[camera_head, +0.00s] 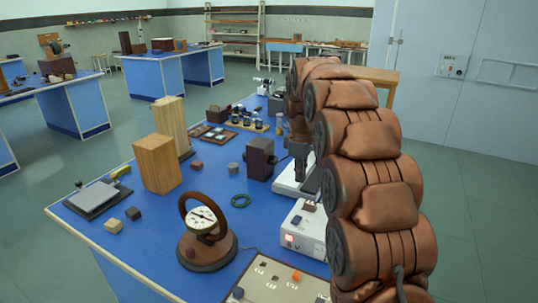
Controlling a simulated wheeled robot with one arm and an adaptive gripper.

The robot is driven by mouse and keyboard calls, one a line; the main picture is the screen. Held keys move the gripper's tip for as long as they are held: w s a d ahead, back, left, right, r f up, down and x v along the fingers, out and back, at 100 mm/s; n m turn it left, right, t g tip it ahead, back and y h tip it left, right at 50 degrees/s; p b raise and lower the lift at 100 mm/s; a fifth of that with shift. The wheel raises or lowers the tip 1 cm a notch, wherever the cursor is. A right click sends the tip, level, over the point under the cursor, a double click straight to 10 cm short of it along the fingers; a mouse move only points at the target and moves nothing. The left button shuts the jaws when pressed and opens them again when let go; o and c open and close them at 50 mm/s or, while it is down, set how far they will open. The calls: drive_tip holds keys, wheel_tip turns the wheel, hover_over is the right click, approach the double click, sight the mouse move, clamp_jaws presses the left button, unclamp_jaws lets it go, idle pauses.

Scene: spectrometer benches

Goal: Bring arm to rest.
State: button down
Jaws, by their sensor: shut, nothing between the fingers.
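My arm rises from the lower right of the head view, arches up and bends down at its far end over the blue bench (150,222). My gripper (301,172) is the dark end pointing down near the middle of the bench. It is shut and holds nothing that I can see. It hangs over or beside a white instrument (289,187), close to a dark brown box (260,159) on its left. The fingertips are small and dark, so I cannot tell how far they are from the instrument. My arm hides the bench's right side.
A round dial gauge (203,222) stands at the front, by a white box with a red light (297,237) and a pale panel (270,280). Wooden blocks (157,163), a green ring (240,200) and a bottle rack (247,122) share the bench. Floor is clear at right.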

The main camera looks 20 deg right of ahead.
drive_tip(key=s+a+f+m, duration=0.2)
drive_tip(key=s+a+m, duration=0.1)
drive_tip(key=s, duration=1)
drive_tip(key=s+a+f+m+g, duration=0.1)
drive_tip(key=s+a, duration=0.4)
drive_tip(key=s, duration=0.9)
drive_tip(key=s+a+f+m+g, duration=0.1)
drive_tip(key=s+a+f+m, duration=0.2)
drive_tip(key=s, duration=1.1)
drive_tip(key=shift+s+a+f+m+y, duration=0.3)
drive_tip(key=shift+a+m, duration=0.3)
drive_tip(key=shift+m, duration=0.4)
